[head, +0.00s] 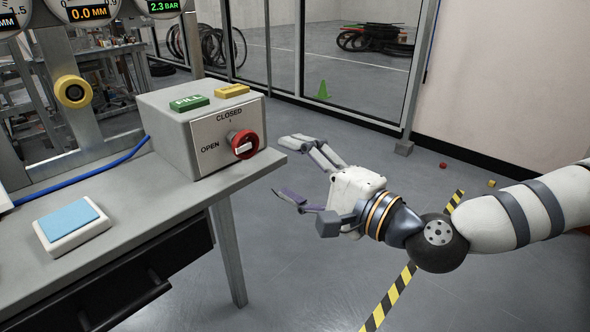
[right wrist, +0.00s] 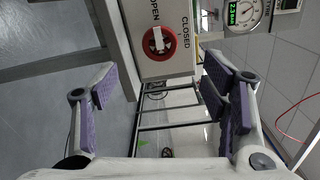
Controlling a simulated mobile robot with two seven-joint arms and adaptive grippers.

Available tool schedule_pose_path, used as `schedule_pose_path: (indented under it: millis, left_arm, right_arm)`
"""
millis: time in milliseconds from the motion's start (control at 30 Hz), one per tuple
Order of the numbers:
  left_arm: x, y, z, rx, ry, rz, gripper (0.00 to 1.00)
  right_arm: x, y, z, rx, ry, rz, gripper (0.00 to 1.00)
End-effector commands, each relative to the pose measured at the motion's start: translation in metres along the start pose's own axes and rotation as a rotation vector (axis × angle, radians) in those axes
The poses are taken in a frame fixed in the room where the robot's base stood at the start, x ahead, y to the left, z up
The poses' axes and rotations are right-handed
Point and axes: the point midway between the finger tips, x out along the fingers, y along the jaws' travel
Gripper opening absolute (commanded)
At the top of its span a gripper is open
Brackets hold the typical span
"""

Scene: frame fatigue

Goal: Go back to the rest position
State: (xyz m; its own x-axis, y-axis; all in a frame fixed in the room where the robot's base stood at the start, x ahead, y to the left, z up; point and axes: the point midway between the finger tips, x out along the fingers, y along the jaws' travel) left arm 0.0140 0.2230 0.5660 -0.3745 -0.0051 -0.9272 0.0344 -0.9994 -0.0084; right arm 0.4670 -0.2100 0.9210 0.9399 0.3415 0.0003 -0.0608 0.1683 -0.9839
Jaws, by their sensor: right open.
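My right gripper (head: 292,170) is open and empty in the head view. It hangs in the air just right of the table's corner, near the control box (head: 200,133). In the right wrist view its two purple-padded fingers (right wrist: 165,100) are spread wide with nothing between them. My left gripper is not in view.
The grey table (head: 170,215) fills the left side, with a blue-topped pad (head: 70,225) on it. The box bears a green FILL button (head: 189,103) and a yellow button (head: 232,91). A green cone (head: 323,91) stands behind glass.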

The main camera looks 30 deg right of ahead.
Motion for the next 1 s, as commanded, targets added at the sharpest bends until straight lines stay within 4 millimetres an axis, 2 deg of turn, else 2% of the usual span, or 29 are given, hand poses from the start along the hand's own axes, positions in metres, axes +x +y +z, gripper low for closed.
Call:
schedule_pose_path:
  millis: [200, 267, 367, 467, 500, 567, 600, 667, 700, 800, 900, 1000]
  left_arm:
    - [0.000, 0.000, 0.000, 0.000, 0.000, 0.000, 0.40]
    - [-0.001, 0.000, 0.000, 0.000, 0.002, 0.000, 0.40]
    - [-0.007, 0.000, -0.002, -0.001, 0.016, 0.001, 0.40]
    - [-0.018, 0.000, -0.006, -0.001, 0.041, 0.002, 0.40]
    - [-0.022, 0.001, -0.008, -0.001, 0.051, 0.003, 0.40]
    - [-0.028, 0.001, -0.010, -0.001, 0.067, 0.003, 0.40]
    - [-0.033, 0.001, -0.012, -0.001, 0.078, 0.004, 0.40]
    - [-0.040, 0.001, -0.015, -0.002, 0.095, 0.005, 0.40]
    - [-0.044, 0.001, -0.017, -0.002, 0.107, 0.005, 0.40]
    - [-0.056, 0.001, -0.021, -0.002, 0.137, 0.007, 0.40]
    - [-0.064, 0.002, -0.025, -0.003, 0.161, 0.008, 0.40]
    - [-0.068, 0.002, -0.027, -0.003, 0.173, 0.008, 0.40]
  right_arm:
    - [0.000, 0.000, 0.000, 0.000, 0.000, 0.001, 0.67]
    - [0.000, 0.007, 0.004, -0.005, -0.009, 0.024, 0.67]
    - [-0.004, 0.052, 0.029, -0.045, -0.067, 0.169, 0.67]
    - [-0.031, 0.132, 0.066, -0.135, -0.175, 0.432, 0.67]
    - [-0.051, 0.165, 0.080, -0.179, -0.226, 0.544, 0.67]
    - [-0.087, 0.209, 0.096, -0.252, -0.305, 0.711, 0.67]
    - [-0.116, 0.236, 0.105, -0.307, -0.365, 0.820, 0.67]
    - [-0.165, 0.270, 0.112, -0.397, -0.460, 0.982, 0.67]
    - [-0.199, 0.288, 0.114, -0.461, -0.526, 1.087, 0.67]
    - [-0.281, 0.314, 0.106, -0.630, -0.693, 1.317, 0.67]
    - [-0.342, 0.321, 0.088, -0.783, -0.836, 1.482, 0.67]
    - [-0.374, 0.319, 0.074, -0.882, -0.924, 1.573, 0.67]
